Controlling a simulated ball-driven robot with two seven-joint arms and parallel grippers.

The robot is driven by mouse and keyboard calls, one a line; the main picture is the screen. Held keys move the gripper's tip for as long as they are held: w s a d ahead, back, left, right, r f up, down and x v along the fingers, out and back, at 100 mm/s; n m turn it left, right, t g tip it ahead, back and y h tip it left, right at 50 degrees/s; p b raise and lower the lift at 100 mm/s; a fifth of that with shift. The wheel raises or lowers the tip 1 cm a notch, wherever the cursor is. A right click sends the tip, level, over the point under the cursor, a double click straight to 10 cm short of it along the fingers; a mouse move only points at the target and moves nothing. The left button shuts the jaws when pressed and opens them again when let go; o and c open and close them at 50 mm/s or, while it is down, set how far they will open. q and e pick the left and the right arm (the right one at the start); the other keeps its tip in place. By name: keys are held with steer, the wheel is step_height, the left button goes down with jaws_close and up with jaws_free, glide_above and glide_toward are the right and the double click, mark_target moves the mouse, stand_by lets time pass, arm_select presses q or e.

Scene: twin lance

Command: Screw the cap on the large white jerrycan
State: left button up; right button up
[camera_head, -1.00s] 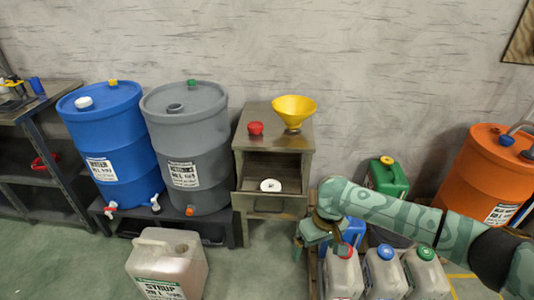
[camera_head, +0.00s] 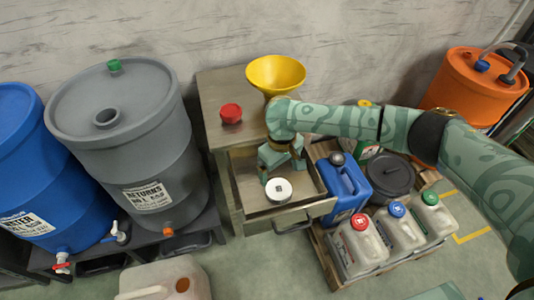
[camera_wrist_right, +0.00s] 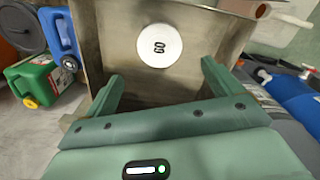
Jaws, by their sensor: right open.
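The large white jerrycan (camera_head: 145,280) stands on the floor at the bottom left of the head view, cut off by the frame edge. Its brownish mouth (camera_head: 182,285) shows uncapped. A round white cap (camera_head: 278,190) lies in the open drawer (camera_head: 250,215) of the metal cabinet. My right gripper (camera_head: 281,166) is just behind the cap in the head view, open and empty. In the right wrist view the white cap (camera_wrist_right: 160,45) lies ahead, beyond and between the two spread fingers (camera_wrist_right: 162,88), not between the pads. My left gripper is in no view.
A red cap (camera_head: 231,113) and a yellow funnel (camera_head: 275,74) stand on the cabinet top. The grey barrel (camera_head: 125,145) is left of the cabinet. A blue can (camera_head: 343,187) and several small capped cans stand close on the right. Floor between drawer and jerrycan is clear.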

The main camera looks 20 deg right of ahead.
mark_target(279, 189)
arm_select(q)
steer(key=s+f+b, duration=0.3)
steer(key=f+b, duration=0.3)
arm_select(e)
step_height(279, 189, down, 7)
steer(key=shift+r, duration=0.15)
steer(key=shift+s+f, duration=0.1)
steer(key=shift+f, duration=1.5)
steer(key=c, duration=1.1)
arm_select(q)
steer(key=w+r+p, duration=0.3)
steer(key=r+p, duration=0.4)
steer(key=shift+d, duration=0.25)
arm_select(e)
steer(key=shift+r, duration=3.6)
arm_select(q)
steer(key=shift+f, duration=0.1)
